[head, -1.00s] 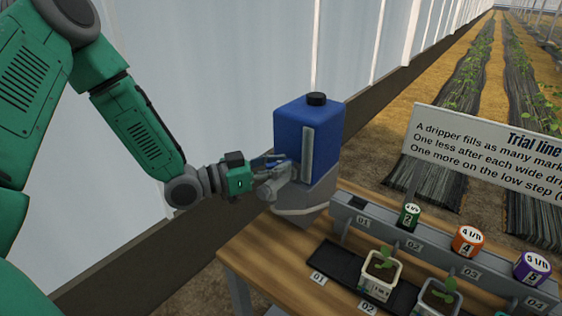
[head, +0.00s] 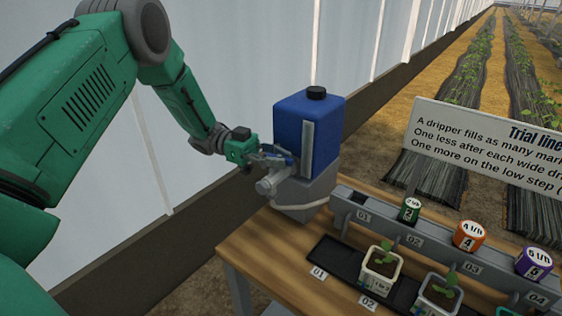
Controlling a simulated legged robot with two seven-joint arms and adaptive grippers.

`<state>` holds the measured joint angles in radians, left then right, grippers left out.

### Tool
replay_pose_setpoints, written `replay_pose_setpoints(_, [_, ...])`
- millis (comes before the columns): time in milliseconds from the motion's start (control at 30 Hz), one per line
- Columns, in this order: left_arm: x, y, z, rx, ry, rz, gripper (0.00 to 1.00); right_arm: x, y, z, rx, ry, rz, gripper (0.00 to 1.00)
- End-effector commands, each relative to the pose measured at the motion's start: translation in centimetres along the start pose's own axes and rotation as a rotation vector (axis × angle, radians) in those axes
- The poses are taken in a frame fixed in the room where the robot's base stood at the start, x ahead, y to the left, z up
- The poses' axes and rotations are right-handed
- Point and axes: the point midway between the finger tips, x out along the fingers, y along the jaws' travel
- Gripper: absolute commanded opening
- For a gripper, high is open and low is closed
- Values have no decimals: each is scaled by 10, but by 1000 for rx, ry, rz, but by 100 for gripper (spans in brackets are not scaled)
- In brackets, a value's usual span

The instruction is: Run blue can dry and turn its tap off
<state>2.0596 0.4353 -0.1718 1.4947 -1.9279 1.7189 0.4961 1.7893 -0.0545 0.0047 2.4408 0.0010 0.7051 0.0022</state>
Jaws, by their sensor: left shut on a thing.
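The blue can (head: 295,135), with a black cap and a pale vertical sight strip, stands upright on a grey stand (head: 308,196) at the table's far left corner. A grey tap (head: 268,187) sticks out at the front left of the stand, below the can. My left gripper (head: 284,159) is at the can's lower left front, shut on what looks like the blue tap handle; its fingers partly hide the handle. Whether liquid runs from the tap, and the level in the strip, are too small to tell. My right gripper is out of view.
A grey rail with numbered slots holds green (head: 410,209), orange (head: 469,236) and purple (head: 533,263) drippers. Potted seedlings (head: 381,270) stand in a black tray (head: 335,258) in front; position 01 is empty. A white sign (head: 490,150) stands behind. The table's left front is bare.

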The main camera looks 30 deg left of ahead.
Motion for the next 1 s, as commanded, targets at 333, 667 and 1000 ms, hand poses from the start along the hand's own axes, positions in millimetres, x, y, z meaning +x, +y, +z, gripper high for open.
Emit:
replay_pose_setpoints(333, [-1, 0, -1, 3, 1, 123, 0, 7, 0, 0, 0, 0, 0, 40])
replay_pose_setpoints(667, [-1, 0, -2, 3, 4, 141, 0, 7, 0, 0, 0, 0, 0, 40])
replay_pose_setpoints(1000, [-1, -1, -3, 5, 4, 141, 24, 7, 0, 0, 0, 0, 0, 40])
